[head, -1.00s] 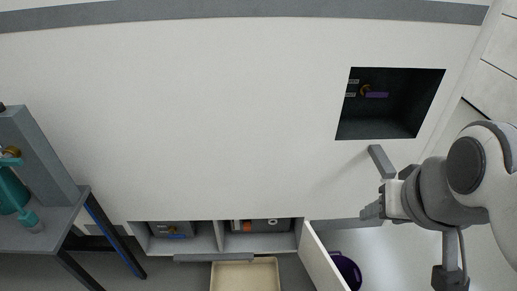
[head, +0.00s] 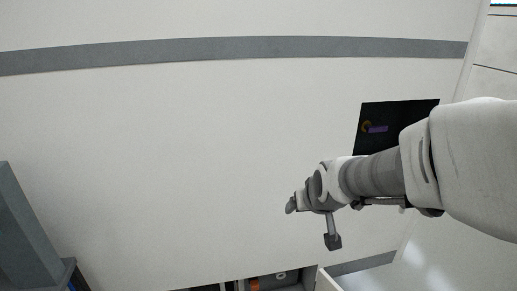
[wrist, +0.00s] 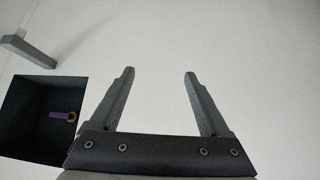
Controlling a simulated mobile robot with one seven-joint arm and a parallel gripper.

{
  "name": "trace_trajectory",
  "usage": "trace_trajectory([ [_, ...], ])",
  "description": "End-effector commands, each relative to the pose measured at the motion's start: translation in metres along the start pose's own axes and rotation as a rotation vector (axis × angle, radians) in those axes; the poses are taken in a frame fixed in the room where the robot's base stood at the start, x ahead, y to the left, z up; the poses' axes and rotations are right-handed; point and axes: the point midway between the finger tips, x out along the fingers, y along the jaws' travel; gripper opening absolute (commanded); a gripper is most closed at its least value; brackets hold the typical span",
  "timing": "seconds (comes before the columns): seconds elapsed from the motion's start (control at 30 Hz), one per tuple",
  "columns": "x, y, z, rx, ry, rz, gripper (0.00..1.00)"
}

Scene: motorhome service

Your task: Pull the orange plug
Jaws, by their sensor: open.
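I cannot pick out a plug for certain. A small orange piece (head: 254,284) shows in the open lower compartment at the bottom edge of the head view; its shape is cut off and unclear. My gripper (head: 291,205) is in front of the white wall, left of and below the recess. In the wrist view its fingers (wrist: 160,74) are open and empty, with only wall between them.
The dark square recess (wrist: 22,128) lies left of my fingers in the wrist view. A grey bar-like flap (wrist: 28,50) sticks out above it there. A grey cabinet (head: 25,235) stands at the left of the head view. The middle wall (head: 170,150) is clear.

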Motion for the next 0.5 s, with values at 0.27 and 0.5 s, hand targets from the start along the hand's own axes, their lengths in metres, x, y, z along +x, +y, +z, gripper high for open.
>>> trace_trajectory([
  [0.27,0.123,-0.015,0.009,-0.024,0.079,-0.022,0.8],
  [0.5,0.22,-0.03,0.034,-0.039,0.157,-0.041,0.8],
])
